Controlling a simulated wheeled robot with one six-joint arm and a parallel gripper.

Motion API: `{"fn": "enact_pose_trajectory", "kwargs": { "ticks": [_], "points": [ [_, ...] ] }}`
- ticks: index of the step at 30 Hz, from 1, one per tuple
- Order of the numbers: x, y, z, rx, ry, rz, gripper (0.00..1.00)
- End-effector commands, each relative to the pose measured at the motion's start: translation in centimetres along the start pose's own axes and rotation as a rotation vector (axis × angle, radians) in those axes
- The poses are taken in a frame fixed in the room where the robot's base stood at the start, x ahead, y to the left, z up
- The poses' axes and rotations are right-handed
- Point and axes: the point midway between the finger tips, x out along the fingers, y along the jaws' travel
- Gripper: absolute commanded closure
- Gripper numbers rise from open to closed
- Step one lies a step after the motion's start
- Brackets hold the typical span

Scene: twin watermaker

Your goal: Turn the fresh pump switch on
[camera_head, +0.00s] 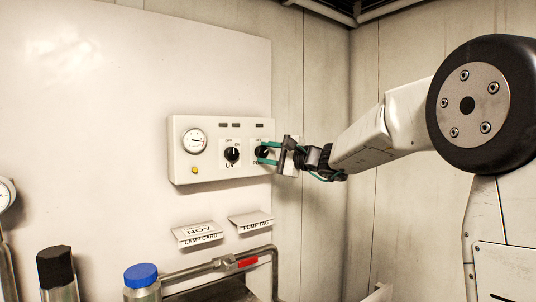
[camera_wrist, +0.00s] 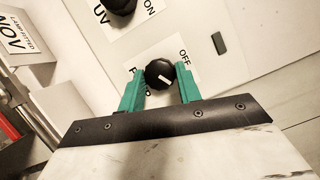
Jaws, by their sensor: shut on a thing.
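The pump switch is a round black knob (camera_head: 261,152) at the right of the white control panel (camera_head: 208,172). In the wrist view the knob (camera_wrist: 159,74) has a short white pointer mark, and the word OFF is printed at its upper right. The rest of its label is partly covered by my fingers. My gripper (camera_head: 268,153) reaches in from the right, its two green fingers closed on either side of the knob. The gripper also shows in the wrist view (camera_wrist: 158,86).
The UV knob (camera_head: 232,154) sits just left of the pump knob. The panel also has a gauge (camera_head: 194,141) and a yellow button (camera_head: 194,171). Below are tags (camera_head: 198,234), a pipe with a red-handled valve (camera_head: 247,262) and a blue-capped bottle (camera_head: 141,276).

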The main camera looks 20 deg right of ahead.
Motion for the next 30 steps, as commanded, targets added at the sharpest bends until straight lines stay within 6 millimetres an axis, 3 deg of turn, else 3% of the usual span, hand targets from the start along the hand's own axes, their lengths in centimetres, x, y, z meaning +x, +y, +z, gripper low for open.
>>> {"fn": "enact_pose_trajectory", "kwargs": {
  "ticks": [9,10,12,23,30],
  "points": [
    [0.0,0.2,-0.1,0.005,0.001,0.003,0.89],
    [0.0,0.2,-0.1,0.005,0.001,0.003,0.63],
    [0.0,0.2,-0.1,0.004,0.001,0.002,0.45],
    [-0.5,0.0,0.0,0.002,0.001,0.0,0.45],
    [-4.4,0.0,-0.2,0.003,0.005,-0.001,0.45]
  ]
}}
